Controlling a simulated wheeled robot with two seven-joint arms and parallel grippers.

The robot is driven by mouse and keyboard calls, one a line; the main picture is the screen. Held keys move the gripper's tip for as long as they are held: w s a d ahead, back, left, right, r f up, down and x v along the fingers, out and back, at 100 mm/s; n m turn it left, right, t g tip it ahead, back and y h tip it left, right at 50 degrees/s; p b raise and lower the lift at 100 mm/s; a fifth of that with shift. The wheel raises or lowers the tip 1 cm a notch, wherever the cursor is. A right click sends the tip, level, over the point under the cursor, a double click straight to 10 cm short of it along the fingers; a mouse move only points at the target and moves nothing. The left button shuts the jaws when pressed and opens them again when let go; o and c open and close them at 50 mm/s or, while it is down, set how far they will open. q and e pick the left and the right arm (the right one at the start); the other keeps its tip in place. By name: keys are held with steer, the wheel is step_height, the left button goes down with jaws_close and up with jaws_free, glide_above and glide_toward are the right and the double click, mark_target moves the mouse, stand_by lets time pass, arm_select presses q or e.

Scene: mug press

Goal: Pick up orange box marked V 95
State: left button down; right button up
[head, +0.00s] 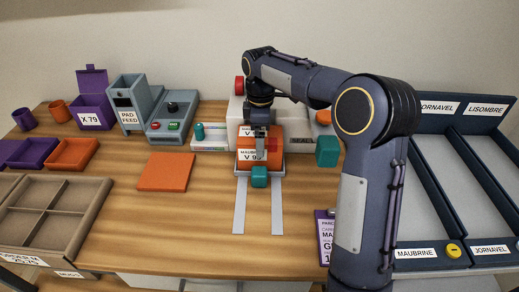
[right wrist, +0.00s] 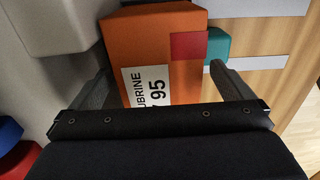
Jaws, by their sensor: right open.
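The orange box (head: 272,160), with a white label reading MAUBRINE and V 95, stands on the slide of the white press in the head view. It also shows in the right wrist view (right wrist: 165,40), with its label and a red patch. My right gripper (right wrist: 160,68) is open, with one finger on each side of the box; I cannot tell whether they touch it. In the head view the right gripper (head: 261,135) hangs over the box, partly hiding it. My left gripper is not in view.
A teal block (head: 259,177) sits just in front of the box, and another teal block (head: 327,151) to its right. A grey pad feed machine (head: 128,100), an orange pad (head: 166,172) and a divided tray (head: 45,215) stand left. Dark labelled lanes (head: 455,180) lie right.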

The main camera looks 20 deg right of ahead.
step_height(320, 180, down, 4)
steer(key=shift+r, duration=0.2)
steer(key=shift+w, duration=0.1)
steer(key=c, duration=1.2)
